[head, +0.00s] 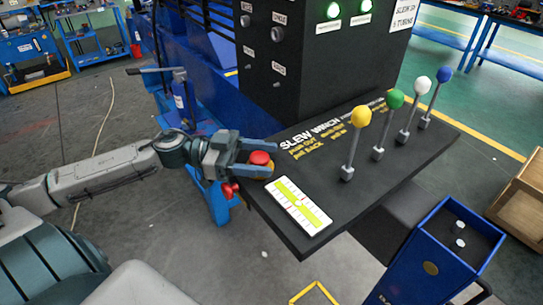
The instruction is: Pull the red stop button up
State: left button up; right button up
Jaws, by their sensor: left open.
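The red stop button (260,158) has a round red cap on a yellowish base. It sits at the left end of the black console panel (360,195). My left gripper (272,160) reaches in from the left, with its fingers on either side of the button. It is open, and I cannot tell whether a finger touches the cap. The near finger hides part of the button's base. My right gripper does not show.
A white and yellow-green gauge plate (298,205) lies close to the gripper. Levers with yellow (361,116), green (395,98), white (422,85) and blue (443,74) knobs stand to the right. A black cabinet (310,65) rises behind. A blue box (440,260) stands front right.

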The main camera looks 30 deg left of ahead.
pick_arm(q)
jog(key=shift+s, duration=0.1)
jog(key=c, duration=0.7)
grip_shut()
notch_tip(320, 180, up, 2)
jog(key=shift+p, duration=0.5)
jog(key=o, duration=0.7)
grip_release()
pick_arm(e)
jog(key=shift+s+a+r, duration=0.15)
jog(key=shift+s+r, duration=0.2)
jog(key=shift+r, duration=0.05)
pick_arm(q)
jog(key=shift+a, duration=0.1)
